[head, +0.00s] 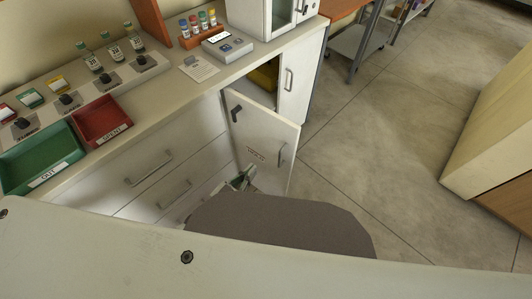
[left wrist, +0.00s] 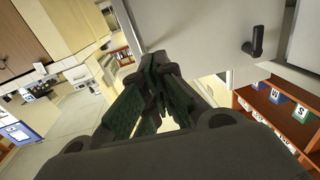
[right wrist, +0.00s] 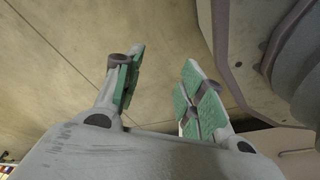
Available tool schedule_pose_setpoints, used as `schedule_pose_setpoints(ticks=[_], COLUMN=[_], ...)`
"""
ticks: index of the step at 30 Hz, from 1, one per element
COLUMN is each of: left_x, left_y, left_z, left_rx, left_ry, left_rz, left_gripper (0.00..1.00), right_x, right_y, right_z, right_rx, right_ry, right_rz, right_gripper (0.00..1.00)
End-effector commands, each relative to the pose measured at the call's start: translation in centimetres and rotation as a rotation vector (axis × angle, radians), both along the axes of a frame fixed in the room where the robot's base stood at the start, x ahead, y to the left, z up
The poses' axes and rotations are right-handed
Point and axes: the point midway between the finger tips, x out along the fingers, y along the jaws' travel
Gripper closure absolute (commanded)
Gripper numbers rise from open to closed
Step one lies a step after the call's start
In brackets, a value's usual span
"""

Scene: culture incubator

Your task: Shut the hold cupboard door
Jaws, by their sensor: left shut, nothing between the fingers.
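The hold cupboard door (head: 262,128) is a white panel standing open, swung out from the cabinet front. It carries a small label and a metal handle (head: 281,154) near its right edge, with a dark fitting near its upper left. My left gripper (head: 243,178) is shut and empty, low at the label side of the door. In the left wrist view its dark green fingertips (left wrist: 157,68) are beside a pale panel (left wrist: 205,35); I cannot tell whether they touch it. My right gripper (right wrist: 160,78) is open and empty, seen only in the right wrist view.
A yellow thing (head: 265,74) shows inside the cupboard opening. The counter above bears a green tray (head: 40,160), a red tray (head: 102,122), bottles and a vial rack (head: 200,38). Drawers (head: 150,170) lie left of the door. Clear floor (head: 370,130) lies to its right.

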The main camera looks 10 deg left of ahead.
Motion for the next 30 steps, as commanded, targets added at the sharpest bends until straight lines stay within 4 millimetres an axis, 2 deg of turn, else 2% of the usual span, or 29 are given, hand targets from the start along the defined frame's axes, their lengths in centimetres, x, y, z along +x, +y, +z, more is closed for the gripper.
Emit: schedule_pose_setpoints(ticks=[11, 20, 30], left_x=[1.8, 4.2, 7.0], left_y=[-1.0, -2.3, -3.9], left_z=[0.0, 0.0, 0.0], left_rx=[0.0, -0.001, -0.001], left_ry=[-0.001, 0.0, 0.0], left_rz=[0.001, 0.001, 0.001], left_gripper=[1.0, 1.0, 1.0], right_x=[0.4, 1.1, 0.6], right_y=[0.3, 0.8, 1.3], right_z=[0.4, 1.3, 2.0], right_rx=[0.003, 0.007, 0.009], right_ry=[0.002, 0.005, 0.027], right_rz=[0.001, 0.002, 0.004], right_gripper=[0.6, 0.6, 0.6])
